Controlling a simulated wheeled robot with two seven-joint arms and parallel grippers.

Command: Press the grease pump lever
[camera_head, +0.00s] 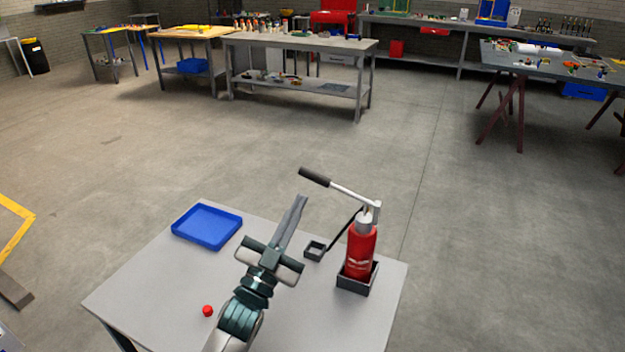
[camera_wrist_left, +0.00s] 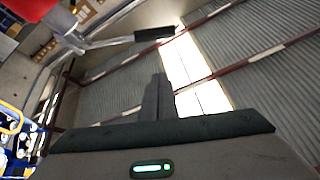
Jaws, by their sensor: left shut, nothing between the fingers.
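The grease pump (camera_head: 360,248) is a red cylinder standing upright in a dark square holder (camera_head: 357,279) on the grey table. Its lever (camera_head: 345,190) is a silver rod with a black grip (camera_head: 314,177), reaching out to the left from the pump head. My left gripper (camera_head: 301,200) is shut and empty, its fingertips just below the black grip; contact cannot be told. In the left wrist view the fingers (camera_wrist_left: 157,95) point up toward the black grip (camera_wrist_left: 154,33), with the red pump body (camera_wrist_left: 30,8) at top left. My right gripper is not in view.
A blue tray (camera_head: 207,247) lies at the table's far left corner. A small dark square holder (camera_head: 315,251) stands between my gripper and the pump. A red ball-like piece (camera_head: 208,311) lies near the front. The grey table (camera_head: 140,285) is otherwise bare; workbenches stand far behind.

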